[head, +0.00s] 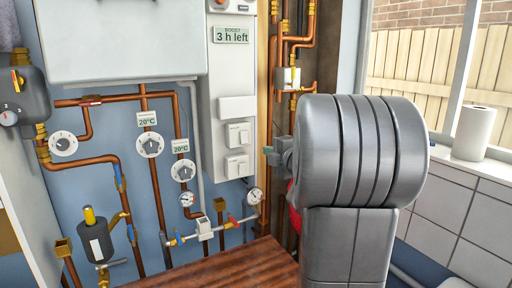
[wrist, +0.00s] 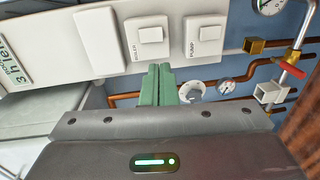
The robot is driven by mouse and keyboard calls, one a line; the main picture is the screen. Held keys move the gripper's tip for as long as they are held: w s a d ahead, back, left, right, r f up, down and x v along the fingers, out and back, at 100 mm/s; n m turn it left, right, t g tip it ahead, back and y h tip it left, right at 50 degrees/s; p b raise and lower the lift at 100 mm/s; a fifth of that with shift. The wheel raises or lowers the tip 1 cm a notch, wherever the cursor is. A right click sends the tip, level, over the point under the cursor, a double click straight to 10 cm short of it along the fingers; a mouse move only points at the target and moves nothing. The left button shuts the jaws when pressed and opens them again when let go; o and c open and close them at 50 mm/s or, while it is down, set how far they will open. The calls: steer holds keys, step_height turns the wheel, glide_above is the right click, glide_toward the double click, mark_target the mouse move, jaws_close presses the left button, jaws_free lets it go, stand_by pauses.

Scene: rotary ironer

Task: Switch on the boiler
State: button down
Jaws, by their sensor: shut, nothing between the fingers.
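My gripper (wrist: 158,72) has green fingers shut together and empty. Their tips appear close to the boiler switch's edge; I cannot tell whether they touch. In the head view, its tip (head: 270,156) shows right of the panel, mostly hidden by my arm.
The white panel (head: 218,80) has a display (head: 232,35) reading "BOOST 3 h left" and a blank plate (head: 237,107). Copper pipes, dials and gauges (head: 254,196) surround it. A wooden top (head: 230,266) lies below. A paper roll (head: 474,133) stands by the window.

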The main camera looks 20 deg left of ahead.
mark_target(245, 143)
steer(key=p+x, duration=0.2)
steer(key=x, duration=1.1)
steer(key=shift+a, duration=0.15)
steer(key=shift+w+a+f, duration=0.1)
steer(key=shift+w, duration=0.05)
steer(key=shift+w+a+f+b, duration=0.1)
steer(key=shift+f+b, duration=0.25)
steer(key=shift+b, duration=0.8)
steer(key=shift+r+p, duration=0.3)
steer(key=shift+f, duration=0.1)
